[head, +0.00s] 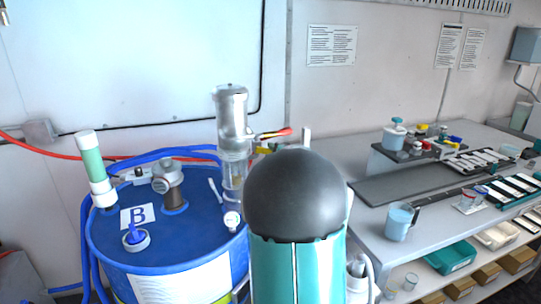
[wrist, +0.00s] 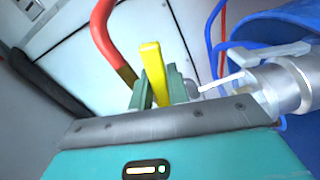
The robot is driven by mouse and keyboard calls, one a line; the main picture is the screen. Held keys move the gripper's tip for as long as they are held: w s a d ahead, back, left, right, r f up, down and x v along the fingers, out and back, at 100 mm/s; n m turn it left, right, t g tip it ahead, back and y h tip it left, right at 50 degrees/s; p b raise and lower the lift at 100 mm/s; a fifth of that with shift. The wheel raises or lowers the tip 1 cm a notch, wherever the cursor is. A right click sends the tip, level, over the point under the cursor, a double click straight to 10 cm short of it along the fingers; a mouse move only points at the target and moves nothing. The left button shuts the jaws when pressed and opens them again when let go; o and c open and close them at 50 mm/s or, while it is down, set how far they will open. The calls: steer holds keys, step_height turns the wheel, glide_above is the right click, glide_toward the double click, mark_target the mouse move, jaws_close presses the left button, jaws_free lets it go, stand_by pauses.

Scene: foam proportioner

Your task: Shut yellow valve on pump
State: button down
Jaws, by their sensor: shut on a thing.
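The yellow valve handle (wrist: 152,68) stands up between the green fingers of my gripper (wrist: 158,84) in the wrist view. The fingers are shut on it, one on each side. The silver pump (head: 232,128) stands upright on the blue drum (head: 195,235) in the head view. A small red and yellow part (head: 272,134) sticks out from its right side. The pump's metal body (wrist: 285,88) also shows at the right of the wrist view. My arm hides the gripper in the head view, and the handle's lower end is hidden in the wrist view.
A red hose (wrist: 108,38) runs close to the left of the handle. Blue hoses (head: 165,153) loop behind the drum top, with a green and white cylinder (head: 93,165) at its left. A workbench (head: 400,225) with a jug (head: 399,220) stands at the right.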

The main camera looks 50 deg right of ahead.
steer(key=shift+s+r+n, duration=0.1)
steer(key=shift+r+n, duration=0.1)
steer(key=shift+n, duration=0.5)
steer(key=c, duration=1.6)
jaws_free()
steer(key=shift+v, duration=6.85)
steer(key=shift+c, duration=0.6)
